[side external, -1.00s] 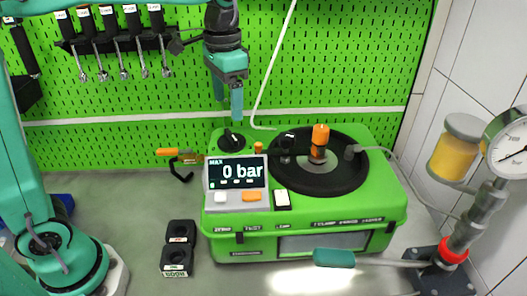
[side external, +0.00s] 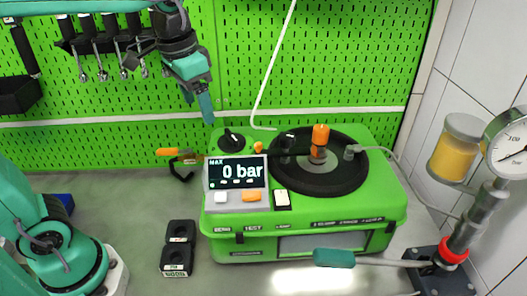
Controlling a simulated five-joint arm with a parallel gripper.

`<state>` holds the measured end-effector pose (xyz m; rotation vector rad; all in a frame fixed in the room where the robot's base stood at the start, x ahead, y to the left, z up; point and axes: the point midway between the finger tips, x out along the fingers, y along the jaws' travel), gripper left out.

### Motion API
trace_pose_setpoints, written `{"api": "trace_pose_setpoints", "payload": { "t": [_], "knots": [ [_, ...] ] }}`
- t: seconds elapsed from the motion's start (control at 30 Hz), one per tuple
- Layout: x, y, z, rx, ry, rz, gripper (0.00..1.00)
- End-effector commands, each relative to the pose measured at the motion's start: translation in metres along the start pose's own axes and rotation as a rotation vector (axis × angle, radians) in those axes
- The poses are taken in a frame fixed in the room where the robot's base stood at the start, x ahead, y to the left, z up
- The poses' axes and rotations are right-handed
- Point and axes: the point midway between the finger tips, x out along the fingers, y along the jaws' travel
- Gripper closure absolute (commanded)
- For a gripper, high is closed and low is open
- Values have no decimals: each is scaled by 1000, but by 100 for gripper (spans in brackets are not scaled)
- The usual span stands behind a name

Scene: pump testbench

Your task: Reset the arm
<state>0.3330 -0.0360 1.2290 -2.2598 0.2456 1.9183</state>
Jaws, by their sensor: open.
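My gripper (side external: 197,102) hangs at the upper left of centre, in front of the green pegboard and above the left back part of the green test bench (side external: 300,237). Its teal fingers point down and slightly right. It is open, and nothing shows between the fingers. The bench display (side external: 237,172) reads 0 bar. A black knob (side external: 231,141) sits on the bench below my gripper, apart from it. An orange-topped part (side external: 320,135) stands on the black round plate (side external: 340,184) with a black bar across it.
A pump lever with a teal handle (side external: 334,258) lies across the bench front. A gauge (side external: 509,145) and a yellow jar (side external: 453,152) stand at right. Black blocks (side external: 177,258) lie left of the bench. Tools (side external: 100,62) hang on the pegboard (side external: 330,60).

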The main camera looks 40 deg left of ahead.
Motion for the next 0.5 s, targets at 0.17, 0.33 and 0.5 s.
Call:
{"api": "trace_pose_setpoints", "payload": {
  "t": [0.17, 0.33, 0.5],
  "knots": [
    [0, -4, 33, -59, 82, -15, 25],
    [5, -7, 62, -112, 157, -28, 25],
    [14, -8, 89, -164, 233, -41, 25]
  ]
}}
